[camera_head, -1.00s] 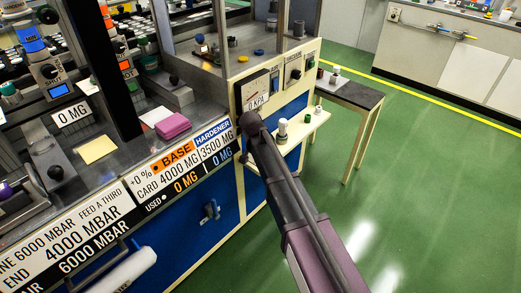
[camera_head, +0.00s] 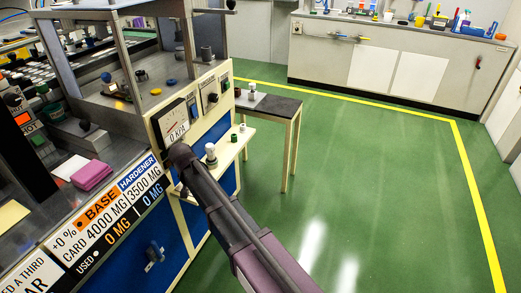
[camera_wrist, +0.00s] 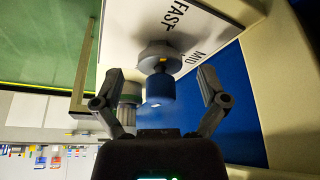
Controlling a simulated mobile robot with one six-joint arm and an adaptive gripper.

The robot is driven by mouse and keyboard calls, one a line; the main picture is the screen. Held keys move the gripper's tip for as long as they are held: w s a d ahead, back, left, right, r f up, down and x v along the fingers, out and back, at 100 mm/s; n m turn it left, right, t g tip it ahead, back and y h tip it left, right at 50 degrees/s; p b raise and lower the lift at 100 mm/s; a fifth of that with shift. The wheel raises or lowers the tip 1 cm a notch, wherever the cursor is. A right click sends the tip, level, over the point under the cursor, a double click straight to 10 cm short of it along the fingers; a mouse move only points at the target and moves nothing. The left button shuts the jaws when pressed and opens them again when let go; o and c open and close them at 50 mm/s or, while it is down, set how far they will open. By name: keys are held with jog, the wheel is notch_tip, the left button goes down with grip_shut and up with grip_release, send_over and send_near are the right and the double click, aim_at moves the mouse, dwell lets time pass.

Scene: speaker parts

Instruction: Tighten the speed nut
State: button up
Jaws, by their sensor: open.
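In the wrist view a fitting with a wide grey disc (camera_wrist: 158,52) and a blue cylindrical end (camera_wrist: 160,88) stands by a white plate (camera_wrist: 190,22) lettered "FAST" and "MID". I cannot tell which part of it is the speed nut. My gripper (camera_wrist: 162,79) is open, one finger on each side of the blue end, with visible gaps. No contact shows. In the head view my arm hides the gripper and this fitting.
A green-and-white cylinder (camera_wrist: 130,95) sits close to the left finger in the wrist view. In the head view a narrow shelf (camera_head: 222,160) carries a white knob (camera_head: 211,153). A small dark-topped table (camera_head: 275,106) stands behind. Green floor lies open to the right.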

jog(key=shift+w+d+n+g+y, duration=0.15)
jog(key=shift+n+y, duration=0.45)
jog(key=shift+n, duration=0.9)
jog(key=shift+s+n+g+y, duration=0.1)
jog(key=shift+n+g+y, duration=0.35)
jog(key=shift+n, duration=1.05)
jog(key=shift+w+d+n+g+y, duration=0.15)
jog(key=shift+n+g+y, duration=0.3)
jog(key=shift+n, duration=1.2)
jog(key=shift+w+a+n+g+y, duration=0.1)
jog(key=shift+n+g+y, duration=0.35)
jog(key=shift+n, duration=1.2)
jog(key=shift+d+r, duration=0.15)
jog(key=shift+r, duration=0.1)
jog(key=p+v, duration=1.3)
jog(key=s+d+r+m+h+p, duration=0.1)
jog(key=s+d+r+m+p, duration=0.1)
jog(key=d, duration=0.7)
jog(key=s+d+r+m+h+p, duration=0.1)
jog(key=s+d+r+m+p, duration=0.1)
jog(key=d, duration=0.8)
jog(key=shift+d+r+m+p, duration=0.3)
jog(key=shift+r+m+p, duration=0.55)
jog(key=shift+m+p, duration=0.2)
jog(key=shift+a, duration=0.1)
